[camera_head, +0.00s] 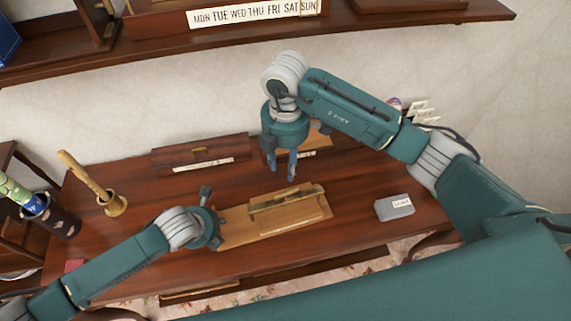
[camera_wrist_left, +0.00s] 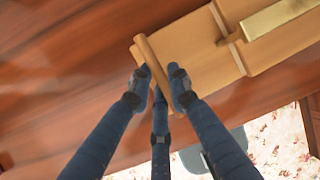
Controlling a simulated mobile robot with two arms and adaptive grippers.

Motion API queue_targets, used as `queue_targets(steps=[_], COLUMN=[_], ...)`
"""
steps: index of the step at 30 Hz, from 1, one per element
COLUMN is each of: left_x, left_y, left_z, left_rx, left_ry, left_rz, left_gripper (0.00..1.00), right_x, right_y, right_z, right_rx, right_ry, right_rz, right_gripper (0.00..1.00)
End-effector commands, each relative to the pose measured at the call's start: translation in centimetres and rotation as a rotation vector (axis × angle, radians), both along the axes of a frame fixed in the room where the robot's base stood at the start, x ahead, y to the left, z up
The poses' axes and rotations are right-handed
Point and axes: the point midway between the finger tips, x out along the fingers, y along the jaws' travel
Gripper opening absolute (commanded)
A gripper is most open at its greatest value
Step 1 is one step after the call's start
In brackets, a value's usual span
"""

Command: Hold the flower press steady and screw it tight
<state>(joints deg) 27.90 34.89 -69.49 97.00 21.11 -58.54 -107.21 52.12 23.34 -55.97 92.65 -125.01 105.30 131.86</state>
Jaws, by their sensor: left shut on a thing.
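The flower press (camera_head: 238,230) lies on the dark wooden table (camera_head: 150,222). It is a light wooden base with a smaller board and a brass-coloured bar (camera_head: 287,197) on top. In the left wrist view, my left gripper (camera_wrist_left: 160,86) is shut on the raised wooden end strip (camera_wrist_left: 153,66) of the press base; part of the bar shows at the top right. In the head view, the left fingers are mostly hidden by the wrist. My right gripper (camera_head: 282,170) points down with its fingers apart and empty, above and behind the press. No screw shows clearly.
A small grey labelled box (camera_head: 395,207) sits right of the press. A brass mortar with a wooden pestle (camera_head: 113,204) and a dark cup (camera_head: 55,218) stand at the left. A low wooden drawer box (camera_head: 200,154) is at the back. A shelf with a weekday strip (camera_head: 255,14) hangs above.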

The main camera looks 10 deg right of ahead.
Motion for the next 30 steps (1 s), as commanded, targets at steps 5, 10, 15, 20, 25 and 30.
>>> queue_targets(steps=[5,10,15,20,25,30], left_x=[-0.2,-0.1,-0.1,-0.4,-1.6,-3.1], left_y=[0.1,0.1,0.0,0.2,0.7,1.2], left_z=[-0.2,-0.1,0.0,1.0,3.8,7.2], left_rx=[0.003,0.002,0.001,0.000,0.001,0.000], left_ry=[0.004,0.002,0.001,0.000,-0.001,-0.002], left_rz=[-0.001,-0.001,0.000,-0.001,-0.002,-0.002], left_gripper=[0.28,0.40,0.40,0.40,0.40,0.40], right_x=[0.0,0.0,0.0,0.0,0.0,0.0], right_y=[0.0,0.0,0.0,0.0,0.0,0.0], right_z=[-0.1,-0.1,-0.1,-0.1,-0.1,-0.1], right_rx=[0.000,0.000,0.000,0.000,0.000,0.000], right_ry=[0.000,0.000,0.000,0.000,0.000,0.000], right_rz=[0.000,0.000,0.000,0.000,0.000,0.000], right_gripper=[0.35,0.35,0.35,0.35,0.35,0.35])
